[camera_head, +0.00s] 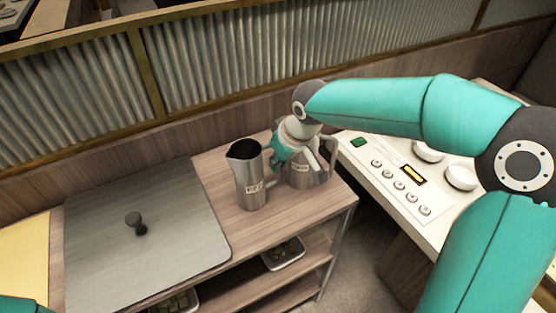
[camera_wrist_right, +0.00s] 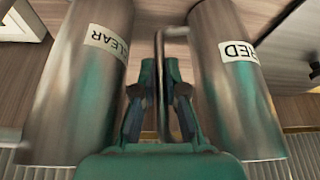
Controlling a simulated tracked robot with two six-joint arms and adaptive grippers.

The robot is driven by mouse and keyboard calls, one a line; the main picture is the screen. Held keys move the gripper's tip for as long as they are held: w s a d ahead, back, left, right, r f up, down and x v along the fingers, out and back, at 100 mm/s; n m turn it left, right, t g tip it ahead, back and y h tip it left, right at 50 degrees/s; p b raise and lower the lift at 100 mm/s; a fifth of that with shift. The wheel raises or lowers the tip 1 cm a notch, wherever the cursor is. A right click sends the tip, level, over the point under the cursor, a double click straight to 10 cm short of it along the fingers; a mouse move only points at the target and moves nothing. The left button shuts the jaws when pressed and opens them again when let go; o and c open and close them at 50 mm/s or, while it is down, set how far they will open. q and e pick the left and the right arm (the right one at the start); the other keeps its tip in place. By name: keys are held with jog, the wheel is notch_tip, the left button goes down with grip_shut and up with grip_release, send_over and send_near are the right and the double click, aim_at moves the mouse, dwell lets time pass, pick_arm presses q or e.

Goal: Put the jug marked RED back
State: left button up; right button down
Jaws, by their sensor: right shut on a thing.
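The metal jug marked RED (camera_head: 248,178) stands upright on the wooden counter, its base seeming to rest on the top. It also shows on the right of the right wrist view (camera_wrist_right: 232,90). My right gripper (camera_head: 275,155) is between the two jugs. In the wrist view its fingers (camera_wrist_right: 159,75) are shut about the RED jug's thin handle (camera_wrist_right: 168,95). The similar jug marked CLEAR (camera_head: 299,181) stands just right of the gripper, partly hidden by it; in the wrist view it is on the left (camera_wrist_right: 80,85). My left gripper is out of view.
A large metal lid with a black knob (camera_head: 165,250) covers the counter's left part. A white control panel (camera_head: 385,160) with knobs and white cups is at the right. Trays (camera_head: 285,255) sit on the shelf below. A corrugated metal wall (camera_head: 230,55) runs behind.

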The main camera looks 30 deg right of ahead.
jog(key=c, duration=1.2)
grip_release()
jog(key=shift+f, duration=0.1)
jog(key=v, duration=1.2)
